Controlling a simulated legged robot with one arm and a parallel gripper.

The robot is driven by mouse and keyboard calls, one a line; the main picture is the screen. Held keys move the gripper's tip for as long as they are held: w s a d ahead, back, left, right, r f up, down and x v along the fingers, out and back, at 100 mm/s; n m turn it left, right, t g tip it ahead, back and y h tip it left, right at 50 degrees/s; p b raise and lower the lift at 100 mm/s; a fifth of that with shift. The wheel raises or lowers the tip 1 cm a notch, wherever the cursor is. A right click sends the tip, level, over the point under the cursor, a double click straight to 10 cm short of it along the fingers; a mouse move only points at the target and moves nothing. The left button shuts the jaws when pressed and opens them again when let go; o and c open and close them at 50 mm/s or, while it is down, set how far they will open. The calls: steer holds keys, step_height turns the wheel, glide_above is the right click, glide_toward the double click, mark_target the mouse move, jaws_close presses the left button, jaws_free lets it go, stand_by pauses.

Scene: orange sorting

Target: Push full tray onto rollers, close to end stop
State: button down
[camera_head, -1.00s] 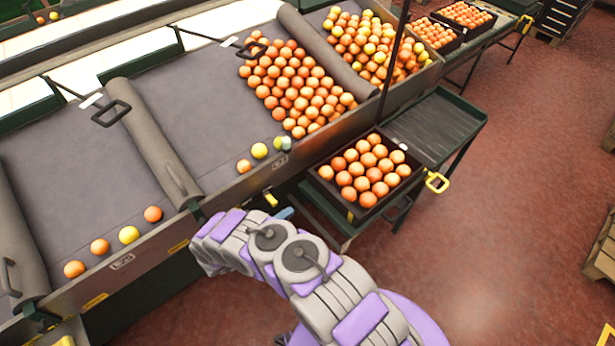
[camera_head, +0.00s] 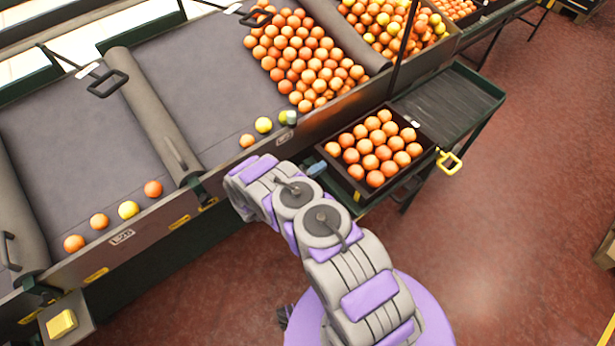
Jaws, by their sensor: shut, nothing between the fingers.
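The full tray (camera_head: 398,181) is a black box filled with oranges. It sits at the near end of the green side stand, just right of the sorting bins. The grey rollers (camera_head: 452,103) lie behind and to the right of it, with a bare stretch up to the far end. My gripper (camera_head: 316,170) shows only as a small blue-grey tip at the tray's left side, close to or touching it. The arm hides most of it. I cannot tell contact for certain. An end stop is not clearly visible.
A yellow handle (camera_head: 449,162) sticks out from the stand's right side. The padded sorting bins (camera_head: 190,90) with oranges run along the left. A dark upright post (camera_head: 398,60) rises behind the tray.

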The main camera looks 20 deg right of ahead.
mark_target(327, 162)
steer(key=shift+w+d, duration=0.2)
steer(key=shift+d, duration=0.15)
steer(key=shift+w, duration=0.15)
steer(key=shift+a, duration=0.15)
steer(key=shift+d, duration=0.4)
steer(key=p+x, duration=0.1)
steer(key=x, duration=0.2)
steer(key=shift+w+d, duration=0.15)
steer(key=shift+d, duration=0.2)
steer(key=shift+a, duration=0.1)
